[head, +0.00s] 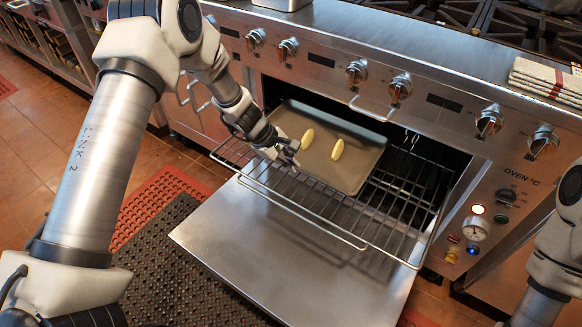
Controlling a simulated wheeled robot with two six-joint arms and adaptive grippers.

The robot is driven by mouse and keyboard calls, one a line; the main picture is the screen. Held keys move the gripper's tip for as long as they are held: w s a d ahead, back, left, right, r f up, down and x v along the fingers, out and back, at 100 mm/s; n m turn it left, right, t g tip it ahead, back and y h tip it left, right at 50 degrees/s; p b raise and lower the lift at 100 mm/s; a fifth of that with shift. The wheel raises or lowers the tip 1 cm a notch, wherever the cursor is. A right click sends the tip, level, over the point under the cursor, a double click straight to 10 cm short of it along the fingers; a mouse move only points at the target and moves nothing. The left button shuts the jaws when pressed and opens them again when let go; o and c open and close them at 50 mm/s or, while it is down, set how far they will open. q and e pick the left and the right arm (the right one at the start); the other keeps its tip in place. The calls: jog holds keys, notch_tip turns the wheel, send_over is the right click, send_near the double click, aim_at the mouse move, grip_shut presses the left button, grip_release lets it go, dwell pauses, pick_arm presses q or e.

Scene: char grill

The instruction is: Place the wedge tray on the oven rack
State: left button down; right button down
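The wedge tray (357,168) is a dark, shallow rectangular tray with two pale yellow wedges, a left wedge (308,138) and a right wedge (337,149). It is over the back part of the pulled-out oven rack (300,204), with its far side at the oven opening. It looks level with the rack, but I cannot tell whether it rests fully on it. My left gripper (288,157) is at the tray's near left corner, its fingers at the rim. Whether they are closed on the rim is too small to tell. My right gripper is out of view.
The oven door (285,255) hangs open below the rack. Knobs such as this one (357,72) and a bar handle (380,112) stick out above the opening. Folded striped towels (548,82) lie on the top at right. The rack's front and right parts are bare.

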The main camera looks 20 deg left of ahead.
aim_at(298, 179)
pick_arm(q)
notch_tip(298, 179, down, 4)
jog(key=shift+w+r+b, duration=0.1)
jog(key=shift+r+b, duration=0.1)
jog(key=shift+b, duration=0.3)
jog(key=shift+f, duration=0.1)
jog(key=c, duration=1.6)
grip_release()
